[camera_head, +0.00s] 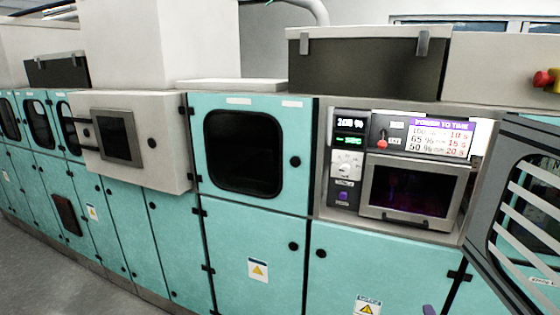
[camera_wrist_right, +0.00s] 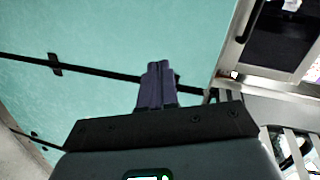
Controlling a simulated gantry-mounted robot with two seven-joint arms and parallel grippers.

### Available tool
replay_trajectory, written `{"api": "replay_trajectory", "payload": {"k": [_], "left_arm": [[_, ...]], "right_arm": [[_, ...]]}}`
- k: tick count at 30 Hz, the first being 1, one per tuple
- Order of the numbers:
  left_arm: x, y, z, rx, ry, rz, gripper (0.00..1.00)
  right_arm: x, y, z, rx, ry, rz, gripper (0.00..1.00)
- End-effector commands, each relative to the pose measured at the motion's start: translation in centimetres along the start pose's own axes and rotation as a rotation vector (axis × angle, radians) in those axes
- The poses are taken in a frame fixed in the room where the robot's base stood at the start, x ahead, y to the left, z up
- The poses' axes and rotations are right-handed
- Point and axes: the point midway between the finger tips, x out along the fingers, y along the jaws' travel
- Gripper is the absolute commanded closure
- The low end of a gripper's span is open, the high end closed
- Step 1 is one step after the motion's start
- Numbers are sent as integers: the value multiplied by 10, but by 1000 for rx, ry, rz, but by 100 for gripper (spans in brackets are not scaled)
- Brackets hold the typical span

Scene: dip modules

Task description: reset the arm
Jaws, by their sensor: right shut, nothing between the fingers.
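My right gripper (camera_wrist_right: 157,68) shows in the right wrist view with its two purple fingers together and nothing between them. It points towards a teal cabinet front (camera_wrist_right: 110,35), and I cannot tell how far off that is. In the head view only a small purple tip of my right gripper (camera_head: 429,309) shows at the bottom edge, in front of the lower teal cabinet doors (camera_head: 385,270). The rest of my right arm is out of that view. My left gripper is in neither view.
A grey slatted door (camera_head: 490,215) stands swung open at the right. A closed windowed door (camera_head: 245,150) is to the left. Floor (camera_head: 50,275) shows at lower left.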

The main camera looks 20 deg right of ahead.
Motion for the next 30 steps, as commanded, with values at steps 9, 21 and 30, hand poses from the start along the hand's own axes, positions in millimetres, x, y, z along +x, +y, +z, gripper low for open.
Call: {"api": "replay_trajectory", "payload": {"k": [9,21,30], "left_arm": [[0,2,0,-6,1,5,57],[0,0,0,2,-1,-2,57],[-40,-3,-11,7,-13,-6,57]], "right_arm": [[-170,103,130,-577,-449,238,100],[-379,99,196,-1354,-1093,222,100],[-412,66,166,-1676,-1300,176,100]]}}
